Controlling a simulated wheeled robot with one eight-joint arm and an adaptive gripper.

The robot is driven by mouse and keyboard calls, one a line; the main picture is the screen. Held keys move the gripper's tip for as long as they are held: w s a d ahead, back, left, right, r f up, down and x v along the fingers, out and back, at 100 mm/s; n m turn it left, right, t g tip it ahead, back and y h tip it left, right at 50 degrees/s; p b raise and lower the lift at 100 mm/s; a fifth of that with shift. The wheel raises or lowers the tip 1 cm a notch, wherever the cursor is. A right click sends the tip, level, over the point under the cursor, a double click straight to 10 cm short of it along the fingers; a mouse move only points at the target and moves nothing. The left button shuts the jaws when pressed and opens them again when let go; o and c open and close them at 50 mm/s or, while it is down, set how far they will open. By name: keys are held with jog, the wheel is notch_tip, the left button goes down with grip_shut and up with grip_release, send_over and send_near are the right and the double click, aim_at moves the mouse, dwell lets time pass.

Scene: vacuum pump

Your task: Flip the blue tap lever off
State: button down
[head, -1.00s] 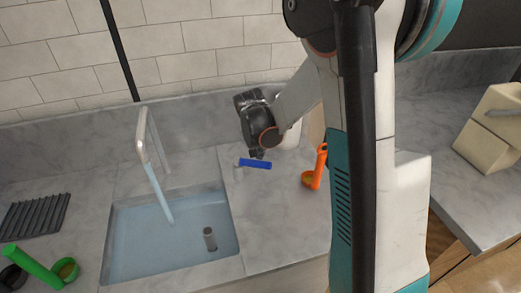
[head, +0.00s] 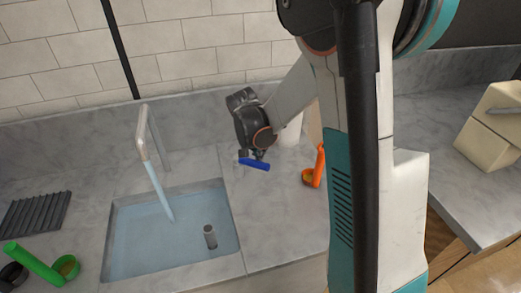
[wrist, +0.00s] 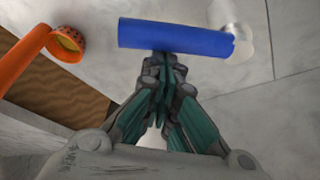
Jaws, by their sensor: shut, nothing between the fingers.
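The blue tap lever (head: 255,164) stands out sideways just right of the sink, and water runs from the tap (head: 142,140) into the basin. In the wrist view the blue lever (wrist: 176,38) lies across the top of the picture, its right end at a metal post (wrist: 232,28). My gripper (wrist: 164,62) is shut with nothing between the fingers. Its tips are right at the lever's near edge in the picture; whether they touch it I cannot tell. In the head view my gripper (head: 250,154) is close to the lever and its fingers are partly hidden.
The sink (head: 128,255) holds water and an upright grey pipe (head: 210,236). A ridged grey rack (head: 35,212) lies left. A white cylinder (head: 291,132) stands behind my arm.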

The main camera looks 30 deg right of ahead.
aim_at(263, 164)
jog(key=s+a+m, duration=0.1)
jog(key=a+m+g, duration=0.1)
jog(key=m, duration=0.1)
jog(key=shift+s+m, duration=0.3)
jog(key=shift+s, duration=0.05)
jog(key=shift+s+a+m+g+h, duration=0.15)
jog(key=shift+s+a+m+g, duration=0.15)
jog(key=shift+m, duration=0.3)
jog(key=shift+s+a+m+g+h, duration=0.2)
jog(key=shift+a+m, duration=0.2)
jog(key=shift+m, duration=0.2)
jog(key=shift+s+a, duration=0.2)
jog(key=shift+a, duration=0.65)
jog(key=shift+d+r, duration=0.1)
jog(key=shift+d, duration=0.4)
jog(key=d, duration=0.3)
jog(key=shift+s+r, duration=0.35)
jog(key=p+v, duration=0.4)
jog(key=v, duration=0.6)
jog(key=shift+w, duration=0.3)
